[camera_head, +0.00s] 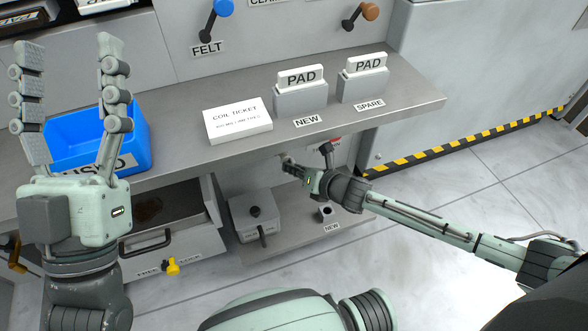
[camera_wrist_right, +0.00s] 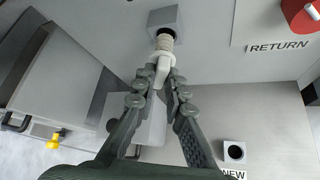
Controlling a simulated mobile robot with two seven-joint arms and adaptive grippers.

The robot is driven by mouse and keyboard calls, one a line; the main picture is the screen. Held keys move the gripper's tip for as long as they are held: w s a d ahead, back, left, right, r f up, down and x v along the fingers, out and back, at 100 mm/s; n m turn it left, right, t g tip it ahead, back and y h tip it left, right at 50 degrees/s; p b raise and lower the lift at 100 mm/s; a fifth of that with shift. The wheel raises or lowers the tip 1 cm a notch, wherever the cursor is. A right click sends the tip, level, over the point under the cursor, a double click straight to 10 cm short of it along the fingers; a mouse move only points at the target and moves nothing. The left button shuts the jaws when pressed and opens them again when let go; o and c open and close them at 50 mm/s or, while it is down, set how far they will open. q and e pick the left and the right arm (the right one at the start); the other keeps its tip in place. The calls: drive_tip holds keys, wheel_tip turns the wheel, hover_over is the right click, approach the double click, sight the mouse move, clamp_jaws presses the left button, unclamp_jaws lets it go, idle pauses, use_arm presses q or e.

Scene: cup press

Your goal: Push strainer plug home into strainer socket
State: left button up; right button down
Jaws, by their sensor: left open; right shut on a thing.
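The strainer plug (camera_wrist_right: 163,60) is a pale plug with a ribbed collar, seen in the right wrist view. My right gripper (camera_wrist_right: 158,82) is shut on its white stem. The ribbed end points at the strainer socket (camera_wrist_right: 166,18), a grey square block on the panel, and reaches its dark opening. How deep the plug sits is hard to tell. In the head view my right gripper (camera_head: 290,165) is under the bench edge, and the plug and socket are mostly hidden there. My left gripper (camera_head: 73,60) is open and empty, raised in front of the blue bin.
A blue bin (camera_head: 130,140), a coil ticket block (camera_head: 238,121) and two pad holders stand on the bench (camera_head: 200,166). A lower shelf holds a grey box (camera_head: 252,215) and a holder labelled NEW (camera_wrist_right: 234,148). A red RETURN part (camera_wrist_right: 301,14) is at upper right.

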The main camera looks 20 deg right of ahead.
sight(294, 160)
drive_tip(key=shift+w, duration=0.55)
drive_tip(key=shift+w, duration=0.3)
drive_tip(key=shift+w+a, duration=0.1)
drive_tip(key=shift+w, duration=0.95)
drive_tip(key=c, duration=1.5)
unclamp_jaws()
drive_tip(key=shift+s, duration=0.1)
drive_tip(key=v, duration=1.2)
